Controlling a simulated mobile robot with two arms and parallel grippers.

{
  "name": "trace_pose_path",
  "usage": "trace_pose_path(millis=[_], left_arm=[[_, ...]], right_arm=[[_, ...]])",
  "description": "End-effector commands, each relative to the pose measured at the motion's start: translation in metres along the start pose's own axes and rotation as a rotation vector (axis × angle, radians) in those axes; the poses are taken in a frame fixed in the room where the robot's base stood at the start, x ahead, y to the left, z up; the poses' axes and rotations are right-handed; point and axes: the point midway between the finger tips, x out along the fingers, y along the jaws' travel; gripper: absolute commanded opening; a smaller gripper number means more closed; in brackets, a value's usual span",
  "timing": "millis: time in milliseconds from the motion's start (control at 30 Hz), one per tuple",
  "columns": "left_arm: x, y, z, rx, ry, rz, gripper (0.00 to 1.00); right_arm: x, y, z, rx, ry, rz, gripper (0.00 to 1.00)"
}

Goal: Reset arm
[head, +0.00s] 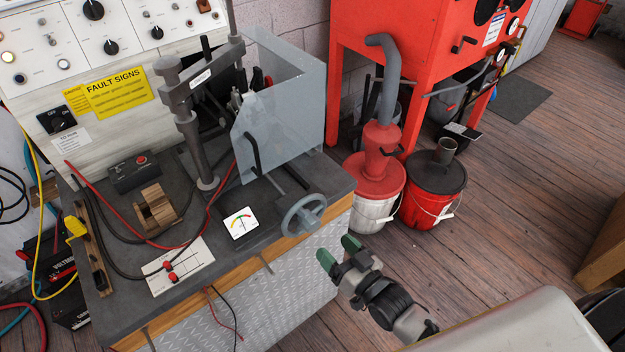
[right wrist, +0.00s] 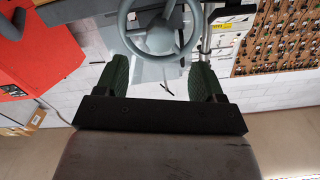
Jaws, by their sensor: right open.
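My right gripper (head: 338,250) shows in the head view at the lower middle, in front of the bench's right front corner. Its green-padded fingers are apart with nothing between them. In the right wrist view my right gripper (right wrist: 158,80) is open too, with the grey handwheel (right wrist: 160,30) beyond the fingertips. In the head view the handwheel (head: 302,215) sits at the front of the test bench, a little up and left of the gripper and apart from it. My left gripper is in neither view.
The dark bench top (head: 225,270) carries a gauge (head: 240,222), a white panel with red clips (head: 180,266), a wooden cradle (head: 158,210) and a clear guard (head: 285,105). Red and white buckets (head: 377,205) stand right of the bench. Wooden floor (head: 510,210) is open at right.

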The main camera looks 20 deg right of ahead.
Motion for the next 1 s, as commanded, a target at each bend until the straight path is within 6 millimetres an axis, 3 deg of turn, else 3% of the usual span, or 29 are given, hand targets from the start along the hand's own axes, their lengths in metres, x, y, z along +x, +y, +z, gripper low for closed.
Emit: trace_pose_path(millis=[167, 267, 367, 467, 633, 800, 900, 1000], left_arm=[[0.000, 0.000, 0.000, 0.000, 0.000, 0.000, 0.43], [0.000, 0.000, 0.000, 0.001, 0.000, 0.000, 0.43], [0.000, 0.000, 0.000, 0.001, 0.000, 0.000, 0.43], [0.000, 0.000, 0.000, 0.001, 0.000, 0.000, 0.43], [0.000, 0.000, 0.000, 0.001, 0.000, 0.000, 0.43], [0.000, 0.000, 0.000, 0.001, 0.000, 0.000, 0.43], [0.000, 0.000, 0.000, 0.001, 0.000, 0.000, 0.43], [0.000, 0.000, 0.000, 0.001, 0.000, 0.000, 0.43]], right_arm=[[0.000, 0.001, 0.003, -0.001, -0.006, 0.004, 0.69], [-0.004, 0.010, 0.022, -0.012, -0.056, 0.031, 0.69], [-0.016, 0.028, 0.068, -0.037, -0.176, 0.093, 0.69], [-0.042, 0.050, 0.132, -0.069, -0.355, 0.169, 0.69], [-0.115, 0.072, 0.239, -0.111, -0.696, 0.271, 0.69], [-0.211, 0.067, 0.324, -0.128, -1.039, 0.321, 0.69], [-0.264, 0.056, 0.356, -0.128, -1.212, 0.326, 0.69], [-0.305, 0.044, 0.376, -0.126, -1.339, 0.320, 0.69]])
